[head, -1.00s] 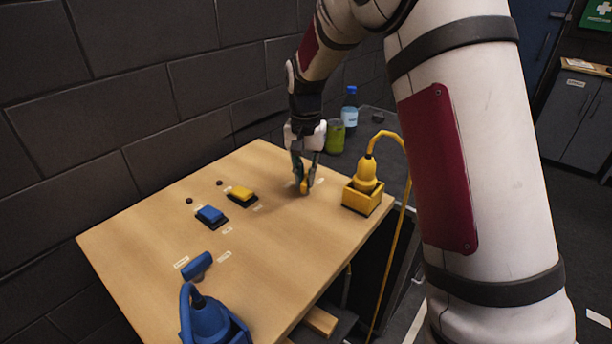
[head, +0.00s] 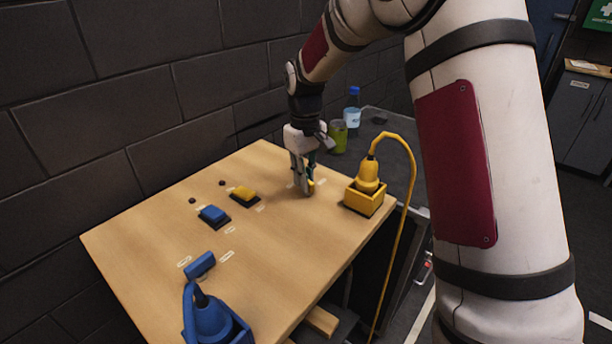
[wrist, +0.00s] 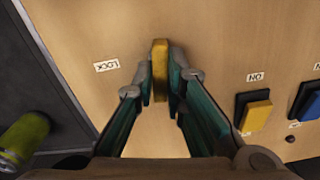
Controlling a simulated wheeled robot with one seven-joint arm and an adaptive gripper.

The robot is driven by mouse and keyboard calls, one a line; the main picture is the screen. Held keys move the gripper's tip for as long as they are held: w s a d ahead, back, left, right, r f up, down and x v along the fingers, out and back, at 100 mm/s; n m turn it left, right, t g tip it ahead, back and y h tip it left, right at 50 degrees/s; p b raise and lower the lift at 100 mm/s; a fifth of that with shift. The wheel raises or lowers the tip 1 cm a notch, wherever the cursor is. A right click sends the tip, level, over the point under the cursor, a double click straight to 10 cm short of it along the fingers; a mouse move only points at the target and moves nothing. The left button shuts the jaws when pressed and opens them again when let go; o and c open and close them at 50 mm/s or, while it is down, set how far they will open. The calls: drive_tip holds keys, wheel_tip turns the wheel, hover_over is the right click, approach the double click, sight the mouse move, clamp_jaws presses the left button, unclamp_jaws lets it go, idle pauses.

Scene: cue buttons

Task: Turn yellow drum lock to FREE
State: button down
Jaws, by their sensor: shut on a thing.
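The yellow drum lock's handle (head: 312,187) stands on the wooden board near its far right part. In the wrist view the handle (wrist: 159,70) is a narrow yellow bar between my fingertips, upright in the picture. My gripper (head: 305,190) points down and is shut on the handle; its fingertips also show in the wrist view (wrist: 160,82). A white LOCK label (wrist: 106,66) lies to the left of the handle in the wrist view. I see no readable FREE label; my fingers cover part of the board there.
A yellow button (head: 244,193) and a blue button (head: 213,215) sit left of my gripper. A yellow plug in its box (head: 364,202) stands close on the right. A blue handle (head: 200,264) and blue plug (head: 212,322) are nearer. A green can (head: 338,137) stands behind.

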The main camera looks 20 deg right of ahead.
drive_tip(key=shift+n, duration=1.1)
drive_tip(key=shift+a, duration=0.1)
drive_tip(key=c, duration=1.6)
unclamp_jaws()
drive_tip(key=shift+c, duration=0.2)
drive_tip(key=shift+r, duration=0.1)
wheel_tip(320, 180, up, 12)
